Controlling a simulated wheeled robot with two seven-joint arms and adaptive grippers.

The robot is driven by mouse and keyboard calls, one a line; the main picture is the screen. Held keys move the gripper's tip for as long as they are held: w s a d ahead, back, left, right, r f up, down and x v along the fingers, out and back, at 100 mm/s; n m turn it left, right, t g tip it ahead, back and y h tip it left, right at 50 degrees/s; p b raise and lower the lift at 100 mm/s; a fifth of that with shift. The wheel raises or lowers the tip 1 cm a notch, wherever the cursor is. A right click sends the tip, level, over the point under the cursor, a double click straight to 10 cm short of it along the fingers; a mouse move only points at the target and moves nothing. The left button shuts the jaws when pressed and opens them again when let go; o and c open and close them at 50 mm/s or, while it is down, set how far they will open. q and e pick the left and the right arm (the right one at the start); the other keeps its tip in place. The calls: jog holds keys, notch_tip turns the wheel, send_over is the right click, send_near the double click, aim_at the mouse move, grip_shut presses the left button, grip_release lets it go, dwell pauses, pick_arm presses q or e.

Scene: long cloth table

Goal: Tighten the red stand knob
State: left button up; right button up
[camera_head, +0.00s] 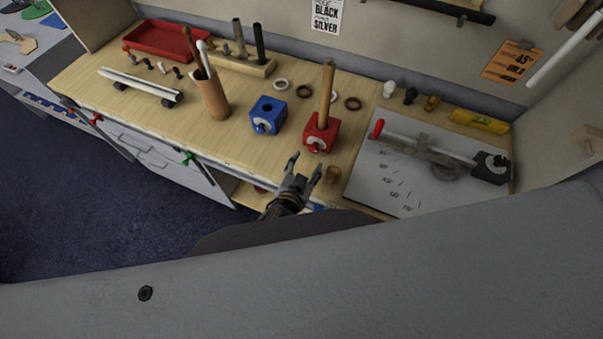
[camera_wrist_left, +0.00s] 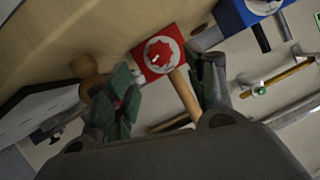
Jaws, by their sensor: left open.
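The red stand (camera_head: 324,124) is a red block on the wooden bench with a wooden rod (camera_head: 327,85) standing upright in it. Its red knob (camera_head: 313,146) is on the front face, against a pale round dial. In the left wrist view the knob (camera_wrist_left: 160,57) and red block (camera_wrist_left: 143,53) lie just beyond the fingertips. My left gripper (camera_head: 305,164) is open and empty, just in front of and below the stand, apart from the knob. Its two fingers (camera_wrist_left: 165,88) are spread on either side of the line to the knob. My right gripper is not in view.
A blue stand (camera_head: 268,108) sits left of the red one. A grey board (camera_head: 385,190) with a cutting tool is further right. A cup of sticks (camera_head: 213,100) stands left.

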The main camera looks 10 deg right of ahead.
pick_arm(q)
jog(key=shift+v, duration=1.8)
